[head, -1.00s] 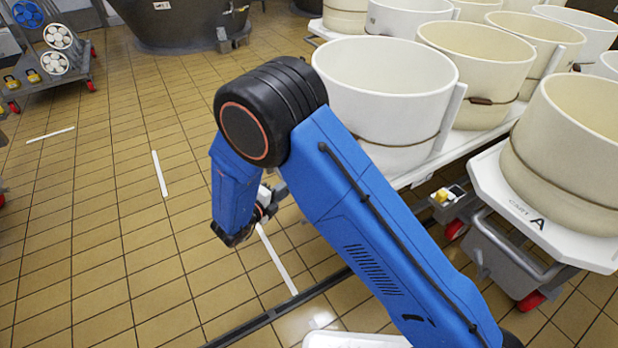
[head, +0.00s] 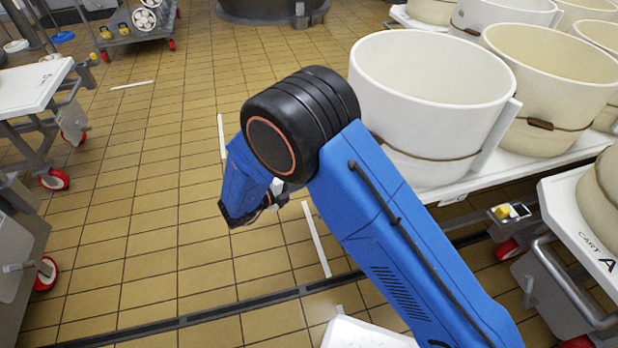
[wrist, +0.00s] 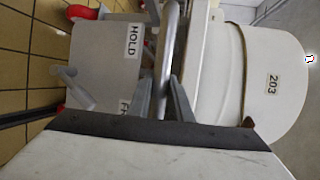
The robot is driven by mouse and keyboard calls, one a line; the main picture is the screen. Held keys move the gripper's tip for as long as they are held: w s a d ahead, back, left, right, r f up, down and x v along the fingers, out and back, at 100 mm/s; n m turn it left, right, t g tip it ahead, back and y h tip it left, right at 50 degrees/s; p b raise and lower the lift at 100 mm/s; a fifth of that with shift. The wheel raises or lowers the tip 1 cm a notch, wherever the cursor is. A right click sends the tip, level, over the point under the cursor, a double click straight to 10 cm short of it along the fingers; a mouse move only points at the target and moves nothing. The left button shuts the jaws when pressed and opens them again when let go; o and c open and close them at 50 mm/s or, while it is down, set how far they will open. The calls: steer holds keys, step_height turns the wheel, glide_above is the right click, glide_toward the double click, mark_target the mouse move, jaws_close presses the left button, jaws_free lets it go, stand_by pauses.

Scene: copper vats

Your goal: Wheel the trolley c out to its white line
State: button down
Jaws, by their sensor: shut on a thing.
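In the wrist view a round grey handle bar (wrist: 171,30) runs down the picture between the two fingers of my gripper (wrist: 168,80), which is shut on it. Beside the bar is a grey trolley panel (wrist: 105,60) with a HOLD label and a partly hidden second label. A cream tub (wrist: 262,75) marked 203 stands on the other side. No letter c shows, so I cannot read which trolley this is. In the head view my arm hides the gripper's jaws and the held handle. White floor lines lie ahead (head: 316,240), farther off (head: 221,137) and at far left (head: 132,85).
Cart A (head: 580,225) stands close on the right, near a row of large white tubs (head: 430,75). Trolleys with red wheels stand at left, one with a white top (head: 30,88). A dark floor drain (head: 180,322) crosses in front. The middle tiles are clear.

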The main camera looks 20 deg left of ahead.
steer(key=c, duration=1.6)
jaws_free()
steer(key=shift+w+a+f, duration=0.1)
steer(key=v, duration=1.7)
steer(key=shift+a, duration=0.1)
